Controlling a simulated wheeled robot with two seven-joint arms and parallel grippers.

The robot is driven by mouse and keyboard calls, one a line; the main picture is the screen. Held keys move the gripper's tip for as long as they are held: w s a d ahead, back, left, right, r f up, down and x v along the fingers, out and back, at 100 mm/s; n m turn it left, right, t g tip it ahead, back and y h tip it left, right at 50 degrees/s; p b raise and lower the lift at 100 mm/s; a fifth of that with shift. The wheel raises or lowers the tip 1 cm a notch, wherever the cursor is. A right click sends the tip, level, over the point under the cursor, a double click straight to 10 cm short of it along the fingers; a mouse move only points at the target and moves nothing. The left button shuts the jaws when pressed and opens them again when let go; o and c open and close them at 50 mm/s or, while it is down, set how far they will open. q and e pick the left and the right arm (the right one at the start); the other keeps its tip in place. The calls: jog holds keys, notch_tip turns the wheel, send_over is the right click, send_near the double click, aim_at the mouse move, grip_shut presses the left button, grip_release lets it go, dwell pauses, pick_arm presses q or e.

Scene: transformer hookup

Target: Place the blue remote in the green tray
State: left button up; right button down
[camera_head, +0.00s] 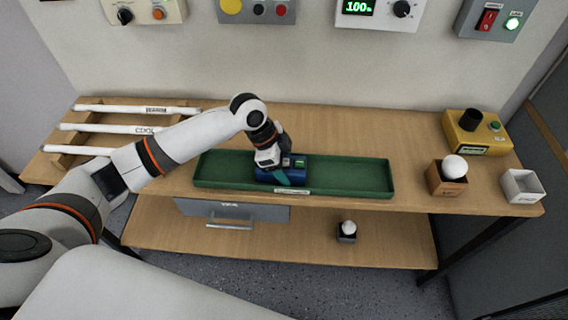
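The green tray (345,176) is a long, shallow box on the wooden bench top. The blue remote (297,174) is inside the tray, left of its middle, near the front wall. It has a small green patch on top and is partly hidden by my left gripper. My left gripper (279,177) points down at the left part of the remote, with a teal piece showing at its tip. The view does not show clearly whether its fingers are closed on the remote. My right gripper is out of view.
A rack with white tubes (118,129) stands at the left. A yellow control box (476,131), a wooden box with a white ball (447,179) and a white open box (521,187) stand at the right. A drawer (232,211) hangs below the bench top.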

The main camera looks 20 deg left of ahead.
pick_arm(q)
jog(key=v, duration=1.2)
jog(key=shift+r, duration=0.2)
